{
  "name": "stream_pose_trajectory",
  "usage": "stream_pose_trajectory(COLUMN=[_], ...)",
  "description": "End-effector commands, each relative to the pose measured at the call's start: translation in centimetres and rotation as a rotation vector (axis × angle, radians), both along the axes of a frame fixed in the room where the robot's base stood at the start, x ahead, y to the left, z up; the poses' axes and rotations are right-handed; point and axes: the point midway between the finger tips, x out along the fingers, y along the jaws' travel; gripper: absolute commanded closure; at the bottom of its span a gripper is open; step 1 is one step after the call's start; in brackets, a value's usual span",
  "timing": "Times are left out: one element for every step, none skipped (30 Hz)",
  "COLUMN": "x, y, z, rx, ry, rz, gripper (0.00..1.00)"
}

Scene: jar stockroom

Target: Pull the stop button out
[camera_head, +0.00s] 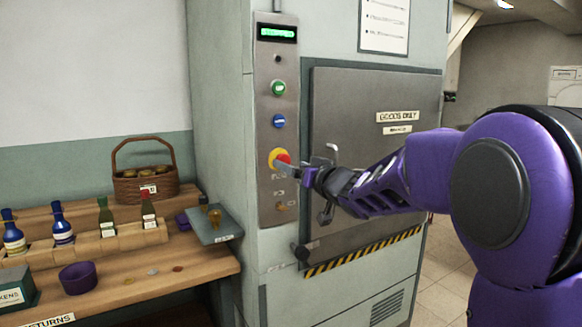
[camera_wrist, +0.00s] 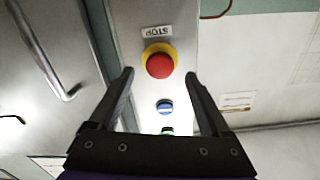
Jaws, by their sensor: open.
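The stop button (camera_head: 282,159) is a red mushroom head on a yellow collar, low on the grey control panel (camera_head: 265,100) of the cabinet. In the wrist view the red button (camera_wrist: 160,65) lies beyond my open fingertips, about midway between them, with a STOP label beside it. My gripper (camera_head: 298,171) is at the panel, close to the button in the head view. In the wrist view my gripper (camera_wrist: 160,78) is open, with nothing between its fingers. I cannot tell whether a fingertip touches the button.
A green button (camera_head: 279,88), a blue button (camera_head: 278,121) and a lit green display (camera_head: 277,32) sit above. The goods door (camera_head: 345,110) is right of the panel. A wooden counter (camera_head: 195,268) with bottles and a basket (camera_head: 146,185) stands left.

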Motion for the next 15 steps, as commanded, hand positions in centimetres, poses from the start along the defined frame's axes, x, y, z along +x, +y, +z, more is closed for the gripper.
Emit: stream_pose_trajectory(x=[0.7,1.0,1.3,1.5,1.7,1.9,2.0,2.1,2.2,2.2,2.2,2.2,2.2,2.2,2.2], y=[0.5,0.7,0.9,1.0,1.2,1.3,1.3,1.4,1.4,1.5,1.5,1.5,1.5,1.5,1.5], z=[0.0,0.0,0.0,0.0,0.0,0.0,0.0,0.0,0.0,0.0,0.0,0.0,0.0,0.0,0.0], rx=[0.000,0.000,0.000,0.000,0.000,-0.001,-0.001,0.000,0.000,0.000,-0.001,0.000,0.000,0.000,0.000], ry=[0.000,0.000,0.000,0.000,0.000,0.001,0.001,0.000,0.000,0.000,-0.001,0.000,0.000,0.000,0.000], rz=[0.002,0.002,0.002,0.001,0.001,0.000,0.000,0.000,0.000,0.000,0.000,0.000,0.000,0.000,0.000], gripper=[0.19,0.19,0.19,0.19,0.19,0.19,0.19,0.19,0.19,0.19,0.19,0.19,0.19,0.19,0.19])
